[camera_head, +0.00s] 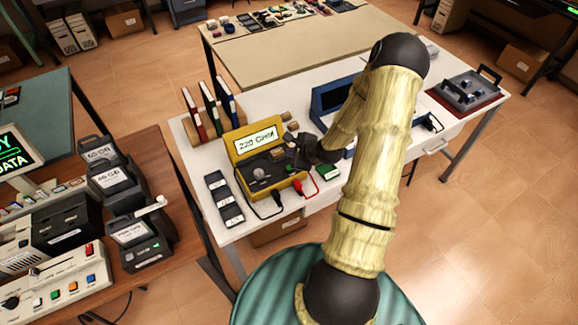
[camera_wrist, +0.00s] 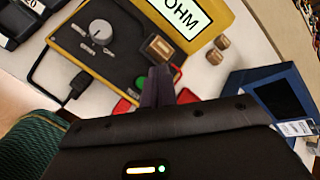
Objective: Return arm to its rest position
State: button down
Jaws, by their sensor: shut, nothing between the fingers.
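My arm reaches from my teal base over the white table (camera_head: 232,230). My gripper (camera_head: 296,160) is over the right part of the yellow meter case (camera_head: 238,138), whose display reads 220 OHM. In the wrist view, the fingers of my gripper (camera_wrist: 157,84) are together with nothing between them. They point at the meter's panel (camera_wrist: 119,63), close to a small brown block (camera_wrist: 159,48). I cannot tell whether they touch the panel.
Binders (camera_head: 208,112), a black multi-part strip (camera_head: 224,200), a green item (camera_head: 327,174), a blue open case (camera_head: 335,95) and a tray with handles (camera_head: 466,88) stand on the white table. A wooden desk (camera_head: 190,262) with electronics is at left.

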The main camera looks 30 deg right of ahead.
dwell(0.6)
jog(key=s+a+r+n+g+h, duration=0.1)
jog(key=s+a+r+n+g, duration=0.2)
jog(key=s+a+r+n, duration=0.5)
jog(key=s+a+r+n+g+h, duration=0.1)
jog(key=s+a+r+n+g, duration=0.2)
jog(key=s+a+r+n, duration=0.4)
notch_tip(320, 180, up, 5)
jog(key=s+n, duration=0.2)
jog(key=n, duration=0.7)
jog(key=shift+s+a, duration=0.3)
jog(key=shift+a, duration=0.1)
jog(key=shift+f, duration=0.1)
